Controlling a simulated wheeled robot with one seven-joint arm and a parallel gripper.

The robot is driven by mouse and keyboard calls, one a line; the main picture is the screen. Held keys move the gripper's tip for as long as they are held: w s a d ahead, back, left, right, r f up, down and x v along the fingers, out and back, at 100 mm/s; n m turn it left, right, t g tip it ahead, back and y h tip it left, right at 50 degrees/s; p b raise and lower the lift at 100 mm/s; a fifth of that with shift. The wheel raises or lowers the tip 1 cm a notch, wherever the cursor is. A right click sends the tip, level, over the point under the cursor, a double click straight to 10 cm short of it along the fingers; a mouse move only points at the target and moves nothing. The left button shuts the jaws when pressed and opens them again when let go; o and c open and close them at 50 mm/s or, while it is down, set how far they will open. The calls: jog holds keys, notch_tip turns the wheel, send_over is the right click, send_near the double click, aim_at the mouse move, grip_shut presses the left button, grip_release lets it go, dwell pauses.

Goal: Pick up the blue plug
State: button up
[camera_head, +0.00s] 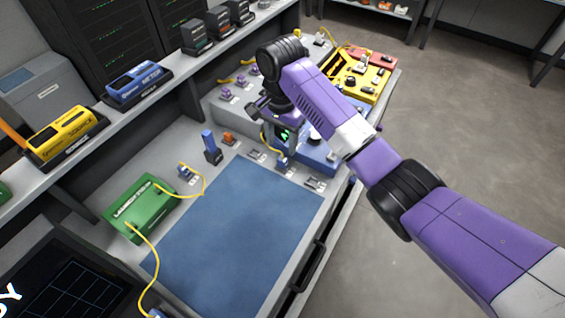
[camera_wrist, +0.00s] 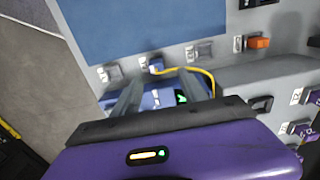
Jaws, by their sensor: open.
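A small blue plug (camera_wrist: 156,66) with a yellow cable sits in a grey holder on the bench, beside the blue mat. It shows between and just beyond the fingertips of my gripper (camera_wrist: 163,78) in the wrist view. The gripper is open and empty, over the blue device, apart from the plug. In the head view this plug (camera_head: 283,162) is at the front of the blue device (camera_head: 315,152), below my wrist. A second blue plug (camera_head: 186,171) on a yellow cable sits in a holder near the green box.
The blue mat (camera_head: 235,235) is clear. The green launch box (camera_head: 140,207) stands at its left. A dark blue upright tool (camera_head: 211,146) and an orange part (camera_head: 229,139) stand behind it. A yellow device (camera_head: 358,80) is farther back.

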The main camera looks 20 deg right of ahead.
aim_at(283, 159)
jog(key=shift+s+f+p, duration=0.2)
jog(key=shift+f, duration=1.6)
jog(key=shift+s+f+p, duration=0.2)
jog(key=shift+f, duration=1.55)
grip_shut()
